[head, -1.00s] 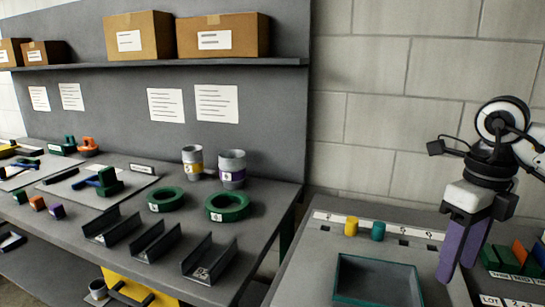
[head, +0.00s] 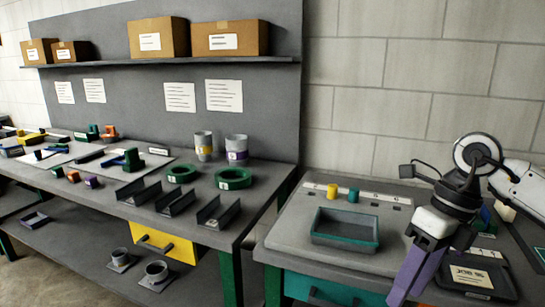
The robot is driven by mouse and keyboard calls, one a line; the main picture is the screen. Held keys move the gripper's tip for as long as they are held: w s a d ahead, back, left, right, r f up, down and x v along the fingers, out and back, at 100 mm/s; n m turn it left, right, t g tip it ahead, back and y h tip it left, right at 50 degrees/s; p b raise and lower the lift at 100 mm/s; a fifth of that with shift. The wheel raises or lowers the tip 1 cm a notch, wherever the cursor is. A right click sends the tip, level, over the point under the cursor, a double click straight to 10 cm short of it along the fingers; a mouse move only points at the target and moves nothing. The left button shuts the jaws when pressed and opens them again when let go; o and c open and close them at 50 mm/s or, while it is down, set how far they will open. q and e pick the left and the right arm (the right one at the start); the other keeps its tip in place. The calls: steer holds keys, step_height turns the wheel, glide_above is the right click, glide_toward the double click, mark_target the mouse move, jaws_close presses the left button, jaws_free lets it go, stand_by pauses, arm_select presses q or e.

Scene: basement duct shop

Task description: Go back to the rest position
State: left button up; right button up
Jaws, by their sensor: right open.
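My right gripper (head: 408,285) is at the lower right of the head view, in front of the grey right-hand bench (head: 290,236). Its purple fingers point down and tilt to the left. It is open, and I see nothing between the fingers. The fingertips are near the bottom edge of the picture, right of a grey-green tray (head: 345,240) on the bench. My left gripper is not in the head view.
A black tray with a label (head: 470,277) lies right of my right gripper. A yellow cylinder (head: 332,191) and a teal one (head: 353,195) stand behind the grey-green tray. The long left bench (head: 225,222) holds channels, green rings and cups. Floor shows at lower left.

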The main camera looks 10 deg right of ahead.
steer(key=s+a+f+g+y, duration=0.15)
steer(key=a+y, duration=0.35)
steer(key=a, duration=0.6)
steer(key=s+a+f+g+y, duration=0.1)
steer(key=s+a+y, duration=0.3)
steer(key=a, duration=0.7)
steer(key=w+a+r+m+t+y, duration=0.35)
steer(key=a+m+t+y, duration=0.25)
steer(key=m+y, duration=0.2)
steer(key=w+d+f+m+t+h, duration=0.2)
steer(key=d+f+m+t+h, duration=0.4)
steer(key=m, duration=0.5)
steer(key=w+d+f+m+t+h, duration=0.3)
steer(key=f+m+t+h, duration=0.3)
steer(key=f+m, duration=0.4)
steer(key=s+d+f+m+g+h, duration=0.2)
steer(key=s+d+f+m+g, duration=0.1)
steer(key=s+f, duration=0.6)
steer(key=s+d+f+m+g+h, duration=0.3)
steer(key=s+f+m, duration=0.3)
steer(key=s+f, duration=0.3)
step_height(320, 180, down, 3)
steer(key=shift+s+d+f+m, duration=0.1)
steer(key=shift+s+d+m, duration=0.15)
steer(key=shift+d+m, duration=0.05)
steer(key=shift+g, duration=0.25)
